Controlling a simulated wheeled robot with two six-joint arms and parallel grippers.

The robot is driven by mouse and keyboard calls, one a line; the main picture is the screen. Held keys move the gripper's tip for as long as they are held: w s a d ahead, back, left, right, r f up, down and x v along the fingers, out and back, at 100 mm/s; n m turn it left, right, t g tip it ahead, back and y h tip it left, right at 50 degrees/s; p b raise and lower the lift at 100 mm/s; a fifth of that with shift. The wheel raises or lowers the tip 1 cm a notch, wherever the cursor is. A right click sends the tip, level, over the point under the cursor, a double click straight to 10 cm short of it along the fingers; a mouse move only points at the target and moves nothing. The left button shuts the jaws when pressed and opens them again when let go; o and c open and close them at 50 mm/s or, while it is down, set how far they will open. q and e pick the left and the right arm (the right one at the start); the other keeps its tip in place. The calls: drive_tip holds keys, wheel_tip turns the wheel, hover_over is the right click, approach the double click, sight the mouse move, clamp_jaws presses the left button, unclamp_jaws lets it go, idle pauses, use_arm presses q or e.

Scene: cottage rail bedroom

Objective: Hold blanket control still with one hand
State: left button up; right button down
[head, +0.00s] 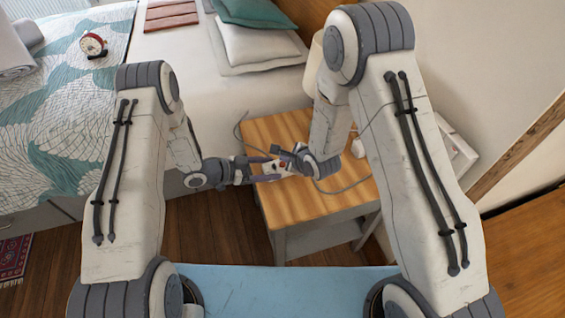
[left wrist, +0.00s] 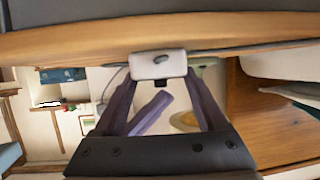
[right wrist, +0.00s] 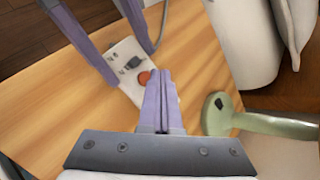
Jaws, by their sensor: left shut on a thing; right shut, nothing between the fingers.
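The blanket control (head: 273,167) is a small white box over the wooden nightstand top. In the right wrist view its white face (right wrist: 122,50) shows a dark slider and a round red button (right wrist: 144,77). My left gripper (head: 268,171) is shut on the control; its two purple fingers straddle the box, and the left wrist view shows the box (left wrist: 157,66) between their tips. My right gripper (right wrist: 160,73) is shut and empty, with its tips right beside the red button; I cannot tell whether they touch it. Whether the box rests on the wood is unclear.
The nightstand (head: 315,208) has a grey cord looping across it. A pale green handled object (right wrist: 215,115) and a white cylinder (right wrist: 243,45) are near my right gripper. The bed with pillows (head: 255,45) stands at left; a red clock (head: 93,45) is on its blanket.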

drive_tip(key=shift+f, duration=0.35)
drive_tip(key=shift+f, duration=0.45)
idle(0.5)
drive_tip(key=shift+r, duration=0.9)
drive_tip(key=shift+r, duration=2.5)
idle(0.7)
wheel_tip(320, 180, up, 4)
drive_tip(key=shift+f, duration=0.1)
